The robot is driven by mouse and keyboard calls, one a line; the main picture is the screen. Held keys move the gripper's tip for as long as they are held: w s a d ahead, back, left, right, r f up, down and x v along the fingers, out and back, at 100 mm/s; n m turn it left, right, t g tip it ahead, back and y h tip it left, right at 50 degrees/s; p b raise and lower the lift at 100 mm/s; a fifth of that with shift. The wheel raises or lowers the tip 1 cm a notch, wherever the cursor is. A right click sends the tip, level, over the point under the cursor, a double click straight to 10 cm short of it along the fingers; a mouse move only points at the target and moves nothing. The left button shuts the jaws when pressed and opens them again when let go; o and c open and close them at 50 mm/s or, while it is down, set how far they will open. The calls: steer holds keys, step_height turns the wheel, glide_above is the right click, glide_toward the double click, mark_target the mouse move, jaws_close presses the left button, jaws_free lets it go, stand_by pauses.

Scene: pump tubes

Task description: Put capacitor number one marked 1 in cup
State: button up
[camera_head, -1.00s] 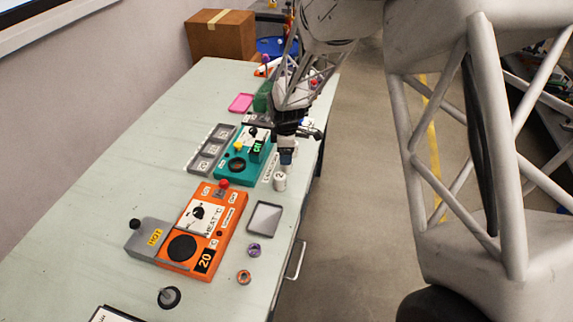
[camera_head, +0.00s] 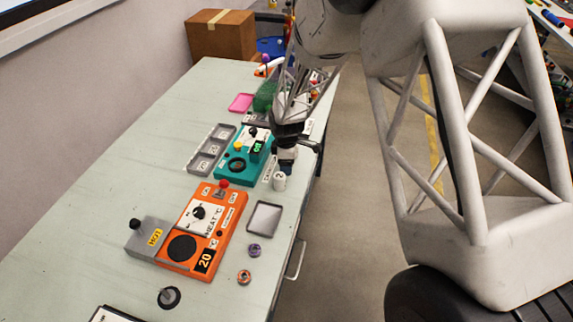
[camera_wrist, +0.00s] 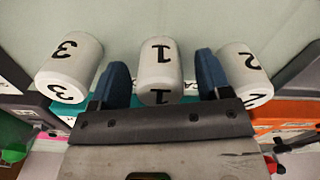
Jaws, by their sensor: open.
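In the wrist view, three white cylindrical capacitors lie in a row in the picture. The capacitor marked 1 (camera_wrist: 158,68) is in the middle, between the two blue fingers of my gripper (camera_wrist: 160,80). The capacitor marked 3 (camera_wrist: 70,62) is outside the left finger, and the one marked 2 (camera_wrist: 244,74) is outside the right finger. My gripper is open around capacitor 1; I cannot tell whether a finger touches it. In the head view, my gripper (camera_head: 286,162) is beside the teal station, just behind a white capacitor (camera_head: 279,181). I cannot make out a cup for certain.
A teal station (camera_head: 232,172) with a yellow knob is left of my gripper. An orange heater (camera_head: 226,232) and a grey square tray (camera_head: 264,217) stand nearer. A grey three-slot holder (camera_head: 206,160) lies farther left.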

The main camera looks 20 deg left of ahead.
steer(key=shift+c, duration=0.2)
steer(key=c, duration=1)
steer(key=shift+r, duration=0.1)
steer(key=shift+r, duration=4.95)
